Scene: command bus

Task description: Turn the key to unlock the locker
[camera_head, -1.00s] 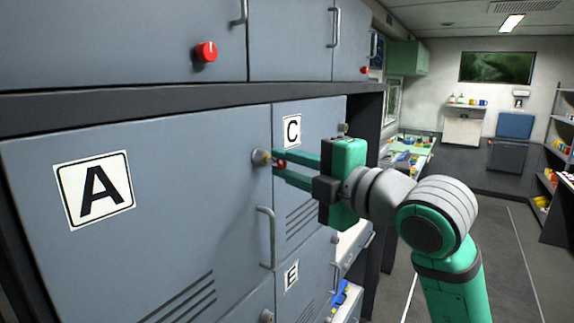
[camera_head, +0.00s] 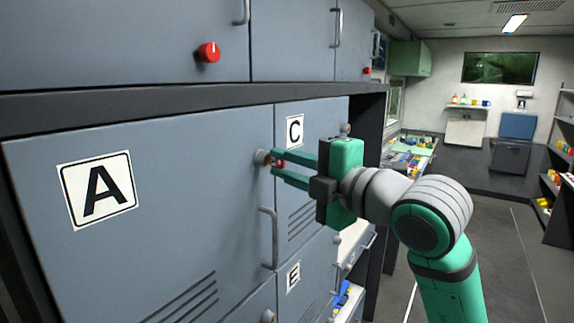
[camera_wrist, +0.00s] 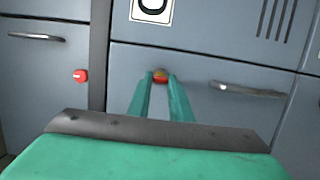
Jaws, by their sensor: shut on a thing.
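The grey locker marked A (camera_head: 150,240) fills the left of the head view, with its door flush with the frame. Its round lock (camera_head: 262,158) sits near the door's upper right edge. A small red key (camera_head: 279,162) is at the lock, and its red part also shows in the wrist view (camera_wrist: 160,78). My green gripper (camera_head: 277,163) is shut on the key, with one finger on each side of it. The fingers hide much of the key, so I cannot tell how far it is turned.
A vertical door handle (camera_head: 268,238) is just below the lock. Locker C (camera_head: 294,132) and locker E (camera_head: 293,277) are to the right. Upper cabinets with a red knob (camera_head: 208,52) hang above. The floor (camera_head: 495,250) to the right is open.

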